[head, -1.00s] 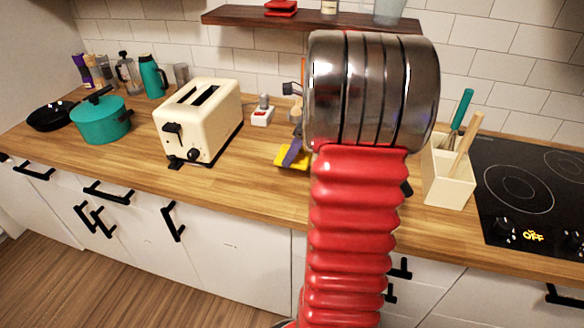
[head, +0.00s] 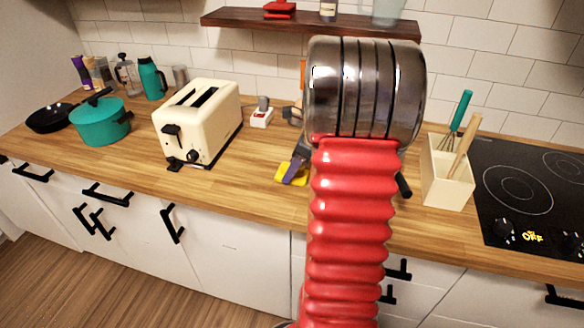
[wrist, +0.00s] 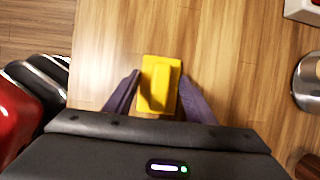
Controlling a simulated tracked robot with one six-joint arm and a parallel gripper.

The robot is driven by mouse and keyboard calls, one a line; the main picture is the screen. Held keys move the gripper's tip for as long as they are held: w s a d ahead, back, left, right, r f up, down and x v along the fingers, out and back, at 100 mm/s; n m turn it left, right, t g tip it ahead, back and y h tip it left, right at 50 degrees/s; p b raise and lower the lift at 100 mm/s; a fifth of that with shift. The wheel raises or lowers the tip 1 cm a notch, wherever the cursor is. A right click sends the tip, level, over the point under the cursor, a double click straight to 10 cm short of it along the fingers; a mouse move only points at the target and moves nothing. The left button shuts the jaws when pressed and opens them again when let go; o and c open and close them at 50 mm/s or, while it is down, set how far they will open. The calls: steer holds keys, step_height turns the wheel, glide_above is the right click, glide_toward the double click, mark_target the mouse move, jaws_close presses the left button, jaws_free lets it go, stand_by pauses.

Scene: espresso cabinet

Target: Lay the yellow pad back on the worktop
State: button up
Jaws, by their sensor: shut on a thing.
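The yellow pad (head: 284,180) shows low in front of the worktop's middle, partly hidden by my gripper. In the wrist view the pad (wrist: 159,84) lies between my two purple fingers, a flat yellow plate with a raised strip. My gripper (wrist: 160,79) is shut on it. In the head view my gripper (head: 296,171) shows only in part, beside my red arm. The wooden worktop (head: 240,190) is below the pad; I cannot tell whether the pad touches it.
The cream toaster (head: 205,125) stands left of the pad. A small white and red object (head: 261,117) stands behind it. A utensil holder (head: 446,175) and black hob (head: 520,190) are at right. Bare wood lies between pad and toaster.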

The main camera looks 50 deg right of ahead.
steer(key=o, duration=1.1)
steer(key=shift+r, duration=0.1)
steer(key=v, duration=1.2)
